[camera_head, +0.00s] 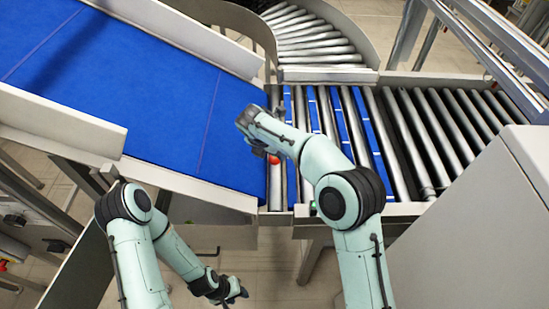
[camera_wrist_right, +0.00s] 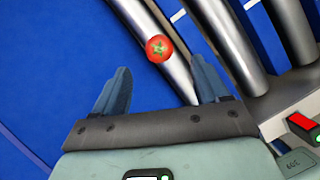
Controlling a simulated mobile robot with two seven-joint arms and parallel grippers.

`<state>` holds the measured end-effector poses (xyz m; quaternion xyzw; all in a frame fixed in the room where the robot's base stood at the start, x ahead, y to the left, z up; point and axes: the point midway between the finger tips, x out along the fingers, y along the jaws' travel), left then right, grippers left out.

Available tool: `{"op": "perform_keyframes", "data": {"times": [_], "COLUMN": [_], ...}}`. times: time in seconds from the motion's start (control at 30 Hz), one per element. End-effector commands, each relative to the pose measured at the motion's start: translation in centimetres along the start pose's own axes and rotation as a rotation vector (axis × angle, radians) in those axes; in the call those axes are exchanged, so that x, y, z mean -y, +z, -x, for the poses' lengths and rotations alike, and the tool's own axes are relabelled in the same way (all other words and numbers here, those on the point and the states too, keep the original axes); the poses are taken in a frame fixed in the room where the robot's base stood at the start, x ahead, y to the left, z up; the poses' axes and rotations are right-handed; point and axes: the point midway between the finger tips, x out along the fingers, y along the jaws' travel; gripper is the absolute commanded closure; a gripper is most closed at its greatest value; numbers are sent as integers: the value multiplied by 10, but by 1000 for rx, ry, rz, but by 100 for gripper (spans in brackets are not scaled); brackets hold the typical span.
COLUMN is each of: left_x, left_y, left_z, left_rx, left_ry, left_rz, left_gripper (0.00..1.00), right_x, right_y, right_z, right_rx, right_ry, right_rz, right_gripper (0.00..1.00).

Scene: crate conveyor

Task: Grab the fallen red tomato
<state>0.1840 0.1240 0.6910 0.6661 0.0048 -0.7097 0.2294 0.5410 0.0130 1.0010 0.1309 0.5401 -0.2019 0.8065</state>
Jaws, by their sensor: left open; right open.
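The red tomato (camera_head: 274,160) rests on a metal roller beside the blue belt, partly covered by my right arm in the head view. In the right wrist view the tomato (camera_wrist_right: 159,48) shows whole, with its green stem star towards the camera. My right gripper (camera_wrist_right: 161,66) is open, its two fingers spread. The tomato appears in the gap just past the fingertips, touching neither finger. My left gripper (camera_head: 238,292) is open and empty, low in front of the conveyor, well away from the tomato.
The blue belt (camera_head: 150,100) with pale side rails runs in from the left. Metal rollers (camera_head: 415,140) with blue strips among some of them lie to the right. A curved roller section (camera_head: 310,40) is behind. A grey housing (camera_head: 490,220) stands at the right.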

Motion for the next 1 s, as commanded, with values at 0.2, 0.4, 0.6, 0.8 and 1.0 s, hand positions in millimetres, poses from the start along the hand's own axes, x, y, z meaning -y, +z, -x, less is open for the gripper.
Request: {"op": "perform_keyframes", "data": {"times": [0.2,0.4,0.6,0.8,1.0], "left_x": [-1,-1,-1,-1,-1], "left_y": [-1,-1,-1,-2,-2], "left_z": [1,1,1,1,1], "left_rx": [-2,-2,-2,-2,-2], "left_ry": [1,1,1,1,1], "left_rz": [-1,-1,-1,-1,-1], "left_gripper": [57,57,57,57,57], "right_x": [-1,0,0,0,0], "right_y": [1,0,1,1,1], "right_z": [-20,-36,-66,-71,-71], "right_rx": [1,-1,0,1,1], "right_ry": [2,0,1,3,3], "right_rz": [-2,-2,-2,-2,-2], "right_gripper": [26,26,26,26,68]}}
